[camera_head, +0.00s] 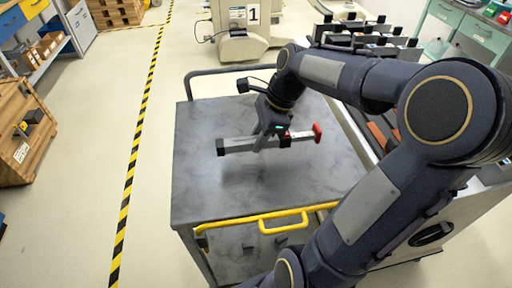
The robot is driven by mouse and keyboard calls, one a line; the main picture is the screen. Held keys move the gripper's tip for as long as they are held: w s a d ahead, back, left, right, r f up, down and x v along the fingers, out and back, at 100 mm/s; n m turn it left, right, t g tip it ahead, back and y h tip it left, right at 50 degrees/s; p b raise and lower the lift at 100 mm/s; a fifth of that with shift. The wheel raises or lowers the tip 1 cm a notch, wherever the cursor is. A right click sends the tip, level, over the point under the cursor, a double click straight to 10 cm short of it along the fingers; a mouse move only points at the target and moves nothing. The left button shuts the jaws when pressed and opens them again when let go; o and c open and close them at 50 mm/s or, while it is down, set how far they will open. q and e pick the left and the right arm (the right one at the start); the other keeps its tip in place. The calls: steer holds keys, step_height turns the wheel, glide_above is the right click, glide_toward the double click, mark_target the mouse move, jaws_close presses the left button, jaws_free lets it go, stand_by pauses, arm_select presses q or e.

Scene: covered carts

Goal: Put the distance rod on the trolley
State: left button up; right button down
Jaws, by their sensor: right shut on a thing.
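The distance rod (240,145) is a grey bar with a dark block at its left end and a red piece at its right end. My right gripper (268,140) is shut on it near the middle. The rod lies roughly level over the dark grey top of the trolley (210,195), and a soft shadow below it suggests a small gap. The trolley has a black push bar at the back and a yellow handle at the front. The gripper and wrist hide part of the rod. My left gripper is not in view.
Another cart with several dark blocks (365,40) stands at the right, partly behind my right arm. A wooden crate (22,130) is at the far left. Yellow-black floor tape (140,125) runs left of the trolley. The trolley's top looks otherwise bare.

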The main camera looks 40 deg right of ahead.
mark_target(256, 156)
steer(key=shift+w+d+f, duration=0.1)
steer(key=shift+w+f, duration=0.25)
steer(key=shift+f, duration=0.05)
steer(key=shift+w+f+b, duration=0.15)
steer(key=shift+f+b, duration=0.05)
steer(key=shift+f, duration=0.75)
steer(key=shift+w+f+b, duration=0.1)
steer(key=shift+f+b, duration=0.1)
steer(key=shift+f, duration=0.7)
steer(key=shift+f, duration=0.2)
steer(key=c, duration=1.2)
jaws_free()
steer(key=shift+o, duration=0.2)
